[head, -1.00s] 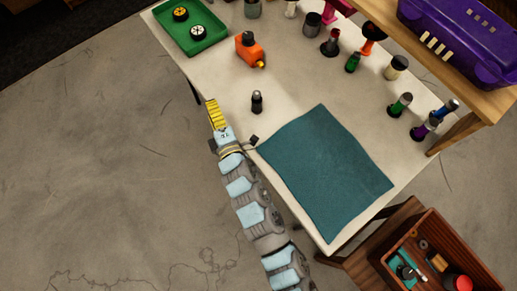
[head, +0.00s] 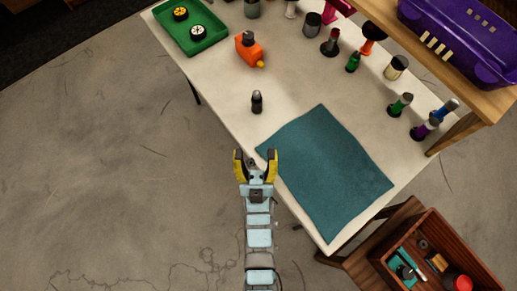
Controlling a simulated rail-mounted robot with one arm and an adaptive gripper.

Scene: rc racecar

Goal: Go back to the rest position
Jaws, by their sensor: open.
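My gripper (head: 256,155) has two yellow-and-black fingers spread apart with nothing between them. It is at the table's front edge, beside the left corner of the teal mat (head: 325,175). My arm runs straight down from it to the bottom of the head view. A small dark bottle (head: 257,103) stands upright on the table a little beyond the fingertips, apart from them.
A shelf with a purple bin (head: 465,45) is at upper right. A wooden drawer (head: 465,245) is at lower right. Floor at left is clear.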

